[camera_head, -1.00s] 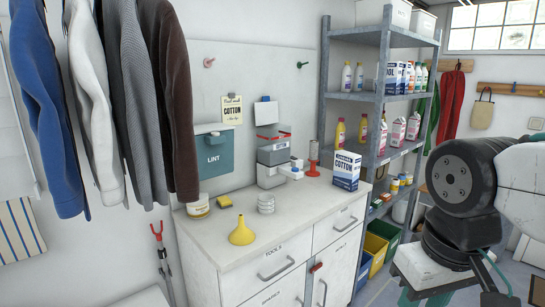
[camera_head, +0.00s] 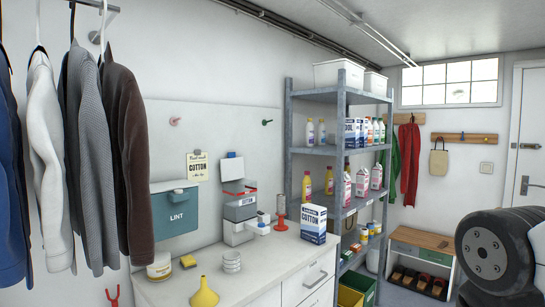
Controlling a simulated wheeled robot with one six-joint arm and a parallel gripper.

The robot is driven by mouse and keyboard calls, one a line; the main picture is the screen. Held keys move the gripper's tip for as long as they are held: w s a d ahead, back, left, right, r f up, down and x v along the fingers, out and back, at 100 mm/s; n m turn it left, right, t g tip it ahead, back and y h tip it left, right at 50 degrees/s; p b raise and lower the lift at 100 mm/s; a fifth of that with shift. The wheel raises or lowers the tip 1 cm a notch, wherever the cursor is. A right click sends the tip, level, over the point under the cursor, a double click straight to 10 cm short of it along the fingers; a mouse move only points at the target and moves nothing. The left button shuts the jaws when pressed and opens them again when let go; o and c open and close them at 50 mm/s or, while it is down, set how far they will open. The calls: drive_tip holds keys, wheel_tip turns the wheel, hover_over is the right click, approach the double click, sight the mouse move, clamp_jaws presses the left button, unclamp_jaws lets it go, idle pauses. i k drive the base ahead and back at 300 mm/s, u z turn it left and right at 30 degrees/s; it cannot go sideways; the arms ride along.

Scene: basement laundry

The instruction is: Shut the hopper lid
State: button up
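A grey dispenser (camera_head: 240,212) with a label reading COTTON stands on the white counter against the wall. Its top section, the hopper (camera_head: 239,188), has red edging. A pale upright panel (camera_head: 232,169) with a blue piece at its top shows just above and behind the hopper. I cannot tell whether this panel is the raised lid or a sheet on the wall. My gripper is not in view; only a dark joint of my arm shows at the lower right.
Clothes (camera_head: 130,150) hang at left. Shelves (camera_head: 340,165) stand right.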

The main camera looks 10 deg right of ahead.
sight(232, 168)
drive_tip(key=z, duration=0.1)
drive_tip(key=k, duration=0.25)
drive_tip(key=z, duration=0.85)
drive_tip(key=i, duration=1.65)
drive_tip(key=u, duration=0.6)
drive_tip(key=i, duration=0.95)
drive_tip(key=u, duration=0.7)
